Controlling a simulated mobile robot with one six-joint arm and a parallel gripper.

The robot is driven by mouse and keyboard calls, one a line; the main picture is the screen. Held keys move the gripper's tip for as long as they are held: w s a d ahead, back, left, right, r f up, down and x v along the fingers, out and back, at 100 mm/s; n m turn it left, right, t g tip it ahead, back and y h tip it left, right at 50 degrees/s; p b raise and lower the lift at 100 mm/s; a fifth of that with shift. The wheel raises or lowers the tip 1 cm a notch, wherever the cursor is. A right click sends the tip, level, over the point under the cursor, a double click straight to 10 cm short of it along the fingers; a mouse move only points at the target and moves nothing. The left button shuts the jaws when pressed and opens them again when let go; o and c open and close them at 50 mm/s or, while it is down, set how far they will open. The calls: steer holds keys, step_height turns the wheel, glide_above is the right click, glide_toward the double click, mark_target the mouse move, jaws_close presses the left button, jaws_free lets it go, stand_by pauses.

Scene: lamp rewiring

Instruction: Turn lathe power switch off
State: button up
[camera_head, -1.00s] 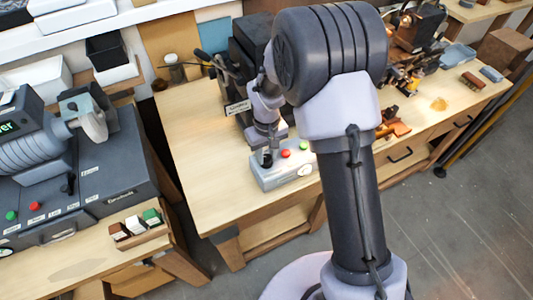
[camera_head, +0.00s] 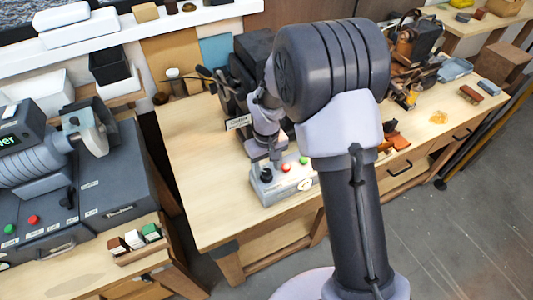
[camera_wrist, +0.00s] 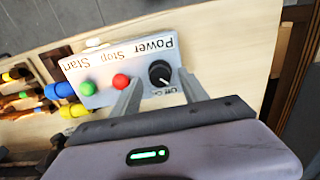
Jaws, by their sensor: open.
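The lathe control box (camera_head: 296,184) stands on the middle workbench and carries a black power knob (camera_head: 266,175), a red button and a green button. In the wrist view the black knob (camera_wrist: 160,73) sits under the upside-down word "Power", with small "Off" and "On" marks beside it. A pale mark on the knob faces those marks, but I cannot tell which one it points to. My gripper (camera_wrist: 160,80) is open, with its two fingers either side of the knob in that view.
Dark machinery (camera_head: 253,62) stands behind the box. Another grey machine (camera_head: 70,190) with its own buttons is on the left bench. The bench top left of the box is clear.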

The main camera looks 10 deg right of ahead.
mark_target(266, 172)
step_height(266, 172, up, 16)
steer(key=p, duration=0.3)
steer(key=shift+r+p, duration=0.15)
steer(key=shift+p, duration=0.15)
